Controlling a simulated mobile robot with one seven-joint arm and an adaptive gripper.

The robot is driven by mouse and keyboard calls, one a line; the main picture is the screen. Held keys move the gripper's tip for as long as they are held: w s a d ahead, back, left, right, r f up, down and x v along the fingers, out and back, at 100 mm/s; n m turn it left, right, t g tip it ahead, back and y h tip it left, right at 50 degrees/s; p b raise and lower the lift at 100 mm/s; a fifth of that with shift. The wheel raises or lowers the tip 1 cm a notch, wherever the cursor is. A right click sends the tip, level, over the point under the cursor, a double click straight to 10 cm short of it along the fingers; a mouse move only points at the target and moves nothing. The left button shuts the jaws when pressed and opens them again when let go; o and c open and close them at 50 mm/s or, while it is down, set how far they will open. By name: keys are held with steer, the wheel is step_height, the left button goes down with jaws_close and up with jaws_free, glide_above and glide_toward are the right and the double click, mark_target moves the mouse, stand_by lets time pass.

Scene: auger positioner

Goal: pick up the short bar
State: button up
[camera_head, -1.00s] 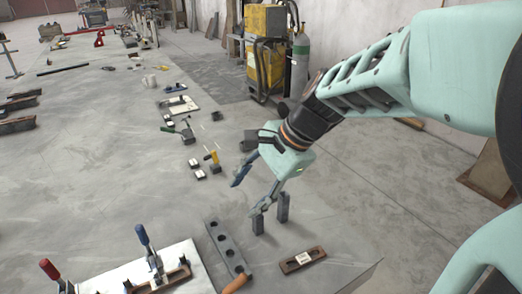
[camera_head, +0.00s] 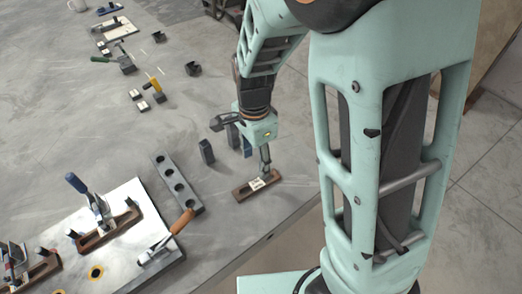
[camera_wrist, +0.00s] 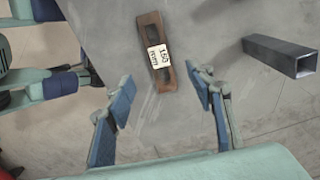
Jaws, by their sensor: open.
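The short bar (camera_head: 257,186), brown with dark recesses and a white label, lies flat on the grey table near its front edge. In the wrist view the bar (camera_wrist: 155,52) lies lengthwise, just beyond the fingertips; the label appears to read 150 mm. My gripper (camera_head: 243,150) is just above and behind the bar in the head view, partly overlapping its far side. In the wrist view my gripper (camera_wrist: 161,96) has its blue-padded fingers apart, with nothing between them. The bar lies ahead of the gap, not between the pads.
A dark hollow square tube (camera_wrist: 282,56) is right of the bar in the wrist view. A long grey bar with holes (camera_head: 177,182) and a white fixture plate (camera_head: 120,250) with clamps lie to the left.

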glide_above(257, 183)
steer(key=f, duration=0.4)
steer(key=shift+s+a+f+b, duration=0.1)
steer(key=shift+a+f+b, duration=0.1)
steer(key=shift+f+b, duration=0.15)
steer(key=shift+d+f+b, duration=0.15)
steer(key=shift+f+b, duration=0.2)
steer(key=shift+f, duration=2.35)
steer(key=shift+c, duration=0.6)
steer(key=shift+r, duration=0.1)
jaws_close()
